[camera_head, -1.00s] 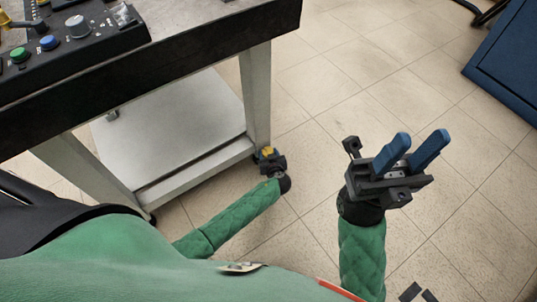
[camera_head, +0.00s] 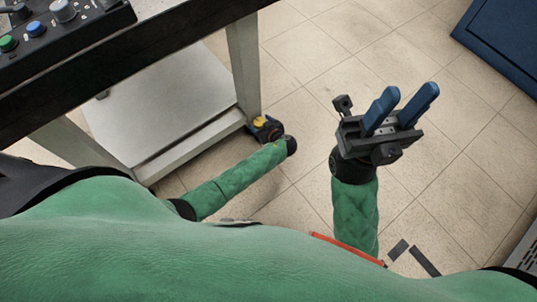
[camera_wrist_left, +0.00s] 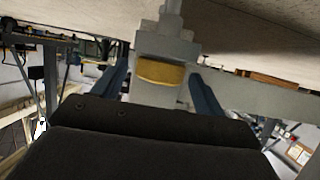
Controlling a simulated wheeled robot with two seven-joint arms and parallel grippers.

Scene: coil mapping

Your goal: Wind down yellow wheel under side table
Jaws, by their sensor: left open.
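The side table has a dark top and pale legs (camera_head: 244,65), with a grey lower shelf (camera_head: 165,112). The yellow wheel (camera_head: 260,121) is low at the foot of the near right leg, partly hidden by my left gripper (camera_head: 264,127). In the left wrist view, the yellow wheel (camera_wrist_left: 161,72) sits beneath a pale block, between the two blue fingers of my open left gripper (camera_wrist_left: 160,84). Gaps show on both sides, so the fingers are around it without visible contact. My right gripper (camera_head: 402,108) is open and empty over the floor, fingers apart.
A black control box (camera_head: 75,40) with coloured buttons and a knob is on the table top. A blue cabinet (camera_head: 505,40) stands at the upper right. Open tiled floor (camera_head: 315,75) lies between it and the table. Dark strips (camera_head: 424,262) lie at the lower right.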

